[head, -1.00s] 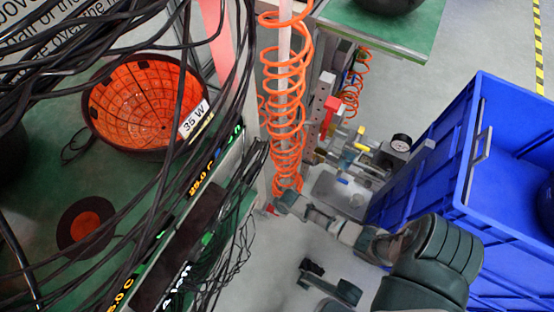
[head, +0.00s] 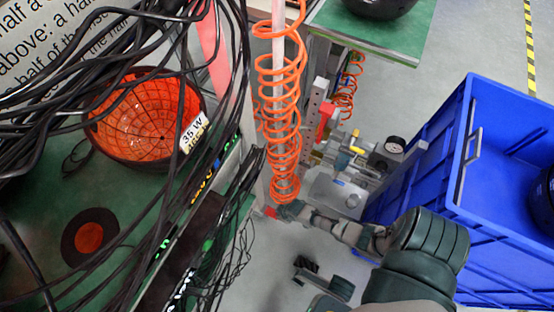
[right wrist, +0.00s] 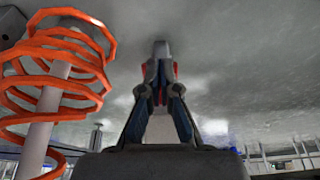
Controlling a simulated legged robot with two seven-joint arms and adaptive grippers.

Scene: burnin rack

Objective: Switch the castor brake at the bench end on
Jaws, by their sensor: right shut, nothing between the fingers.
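My right gripper (head: 284,210) is low beside the bench end, near the foot of the post inside the orange coil. In the right wrist view its fingers (right wrist: 160,84) are shut and empty. A small red part (head: 270,212) shows at the fingertips in the head view. Red also shows behind the fingers in the wrist view, below a small grey block (right wrist: 161,48). I cannot tell whether these belong to the castor brake. The castor itself is not clearly visible, and neither is the brake's position. My left gripper is not in view.
The orange coiled hose (head: 281,110) hangs close beside the gripper. Black cables (head: 225,110) drape over the bench at left, near an orange bowl (head: 140,118). A gauge (head: 394,144) and fittings stand behind my right arm. A blue crate (head: 432,180) is at right.

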